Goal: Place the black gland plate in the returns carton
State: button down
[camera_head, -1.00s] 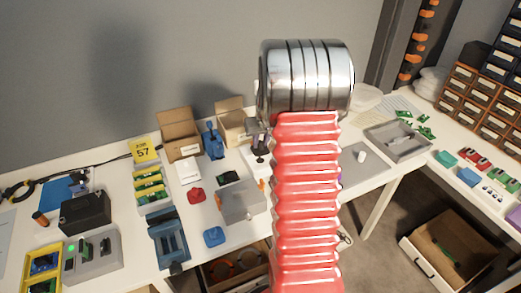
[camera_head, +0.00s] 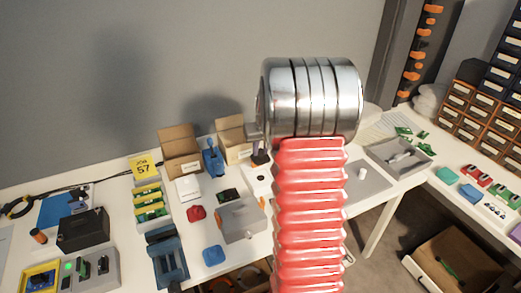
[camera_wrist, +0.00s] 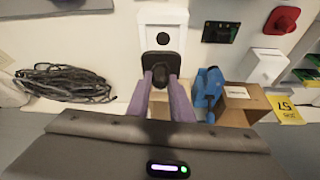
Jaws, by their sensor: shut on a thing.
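The black gland plate (camera_wrist: 149,61) is a small dark square with a round gland. In the wrist view it is between the fingertips of my gripper (camera_wrist: 161,82), which is shut on it. It shows over the lower end of a white block (camera_wrist: 181,17) with a dark round hole; whether they touch is unclear. Two open cardboard cartons stand at the wall in the head view, a left one (camera_head: 180,167) and a right one (camera_head: 237,154). I cannot read which is the returns carton. The labelled left carton (camera_wrist: 240,105) shows in the wrist view; the other is mostly hidden behind my gripper.
A blue object (camera_head: 213,157) stands between the cartons. A grey box (camera_head: 240,221), a red part (camera_head: 196,213) and a blue part (camera_head: 214,255) lie in front. A coiled black cable (camera_wrist: 62,84) lies beside my gripper. A yellow 57 card (camera_head: 143,167) stands left of the cartons.

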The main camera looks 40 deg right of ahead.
jog(key=w+a+f+n+y, duration=0.1)
jog(key=a+n, duration=0.1)
jog(key=a, duration=1.6)
jog(key=w+a+f+n, duration=0.1)
jog(key=a+f+n, duration=0.1)
jog(key=a, duration=1.7)
jog(key=shift+w+n+y, duration=0.3)
jog(key=shift+n+y, duration=0.1)
jog(key=shift+n, duration=0.1)
jog(key=shift+s, duration=0.1)
